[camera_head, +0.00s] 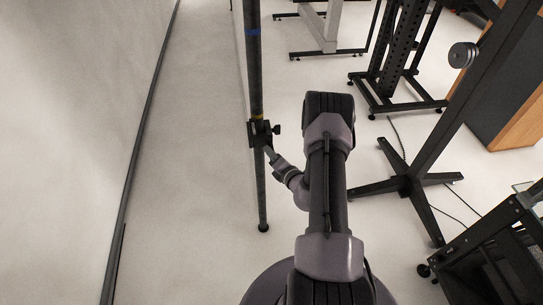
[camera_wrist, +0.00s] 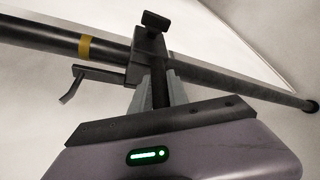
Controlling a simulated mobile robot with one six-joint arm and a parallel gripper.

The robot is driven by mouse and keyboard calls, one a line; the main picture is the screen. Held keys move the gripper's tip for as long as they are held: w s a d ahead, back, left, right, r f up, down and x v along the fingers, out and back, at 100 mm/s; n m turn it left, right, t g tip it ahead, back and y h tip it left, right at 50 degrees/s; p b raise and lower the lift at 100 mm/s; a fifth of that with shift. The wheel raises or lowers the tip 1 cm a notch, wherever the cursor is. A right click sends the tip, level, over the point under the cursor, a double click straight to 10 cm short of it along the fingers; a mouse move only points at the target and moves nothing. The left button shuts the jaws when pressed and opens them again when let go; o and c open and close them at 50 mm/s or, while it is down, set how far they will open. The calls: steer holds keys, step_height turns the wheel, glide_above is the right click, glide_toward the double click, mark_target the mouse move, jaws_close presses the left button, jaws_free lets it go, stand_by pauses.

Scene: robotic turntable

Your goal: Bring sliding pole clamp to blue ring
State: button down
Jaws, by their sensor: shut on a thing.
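A dark upright pole (camera_head: 261,190) stands on the floor left of my arm. The black sliding clamp (camera_head: 262,134) sits around the pole, just below a yellow ring (camera_head: 257,117). The blue ring (camera_head: 253,31) is well above the clamp, near the top of the view. My gripper (camera_head: 271,152) is at the clamp from the lower right. In the wrist view, the gripper fingers (camera_wrist: 158,92) are shut on a dark part of the clamp (camera_wrist: 147,45). The yellow ring (camera_wrist: 85,48) shows left of the clamp there; the blue ring is out of that view.
A pale wall (camera_head: 75,120) runs along the left, with floor between it and the pole. A black stand with a cross-shaped foot (camera_head: 408,184) is to the right. Dark frames (camera_head: 395,75) and a wheeled cart (camera_head: 490,250) stand farther right.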

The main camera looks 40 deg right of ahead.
step_height(320, 180, up, 36)
steer(key=p, duration=2.3)
steer(key=shift+r+p, duration=0.15)
steer(key=shift+p, duration=0.2)
steer(key=shift+d, duration=0.1)
steer(key=c, duration=1.3)
jaws_free()
steer(key=v, duration=1.7)
steer(key=shift+s+p, duration=0.2)
steer(key=shift+p, duration=0.1)
steer(key=shift+f, duration=0.2)
